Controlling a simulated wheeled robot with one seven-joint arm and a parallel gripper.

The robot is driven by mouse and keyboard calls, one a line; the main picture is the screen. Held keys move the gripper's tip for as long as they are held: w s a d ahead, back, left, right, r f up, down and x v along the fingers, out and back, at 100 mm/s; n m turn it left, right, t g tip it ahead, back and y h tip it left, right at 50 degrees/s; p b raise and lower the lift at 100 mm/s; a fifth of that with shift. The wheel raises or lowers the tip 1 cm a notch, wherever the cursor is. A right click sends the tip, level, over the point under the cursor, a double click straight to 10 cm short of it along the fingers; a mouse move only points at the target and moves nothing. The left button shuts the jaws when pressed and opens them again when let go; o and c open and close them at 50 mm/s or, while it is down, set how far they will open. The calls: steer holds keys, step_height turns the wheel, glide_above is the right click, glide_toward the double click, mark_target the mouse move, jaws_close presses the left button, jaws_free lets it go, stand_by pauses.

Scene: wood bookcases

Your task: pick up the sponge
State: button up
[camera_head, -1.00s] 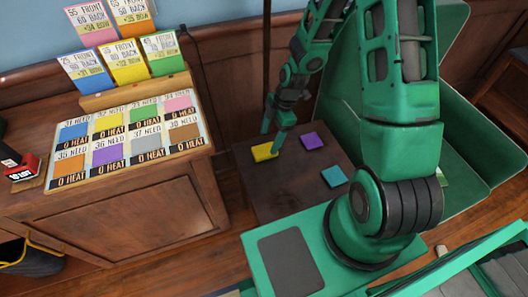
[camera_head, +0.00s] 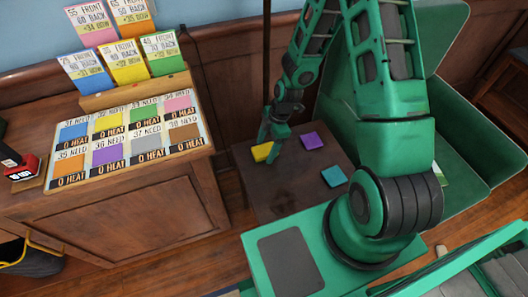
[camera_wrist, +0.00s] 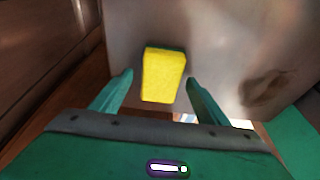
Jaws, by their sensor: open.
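A yellow sponge (camera_head: 262,151) lies on a small dark table (camera_head: 268,199). In the wrist view the yellow sponge (camera_wrist: 163,75) is centred a little beyond the fingertips, on a pale-looking tabletop. My gripper (camera_head: 269,146) is right at the sponge in the head view, and its fingers cover part of it. In the wrist view my gripper (camera_wrist: 159,80) is open, with one finger on each side of the sponge's line and gaps to both sides. Its height above the table is hard to tell.
A purple block (camera_head: 312,140) and a teal block (camera_head: 334,176) lie on the same table. A green armchair (camera_head: 465,125) stands to the right. A wooden cabinet (camera_head: 120,222) with a board of coloured cards (camera_head: 125,140) stands to the left.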

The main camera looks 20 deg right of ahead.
mark_target(265, 150)
steer(key=shift+f, duration=0.25)
stand_by(0.3)
steer(key=c, duration=1.2)
steer(key=shift+r, duration=0.15)
steer(key=shift+r, duration=0.6)
steer(key=r, duration=0.3)
steer(key=shift+s+a+r, duration=0.2)
steer(key=shift+a+r, duration=0.2)
steer(key=s+a+r, duration=0.2)
steer(key=a, duration=0.1)
steer(key=s+a+r, duration=0.2)
steer(key=a, duration=0.1)
steer(key=s+a+r, duration=0.1)
steer(key=a+r, duration=0.1)
steer(key=a, duration=0.1)
steer(key=shift+s+a+r, duration=0.1)
steer(key=shift+s, duration=0.3)
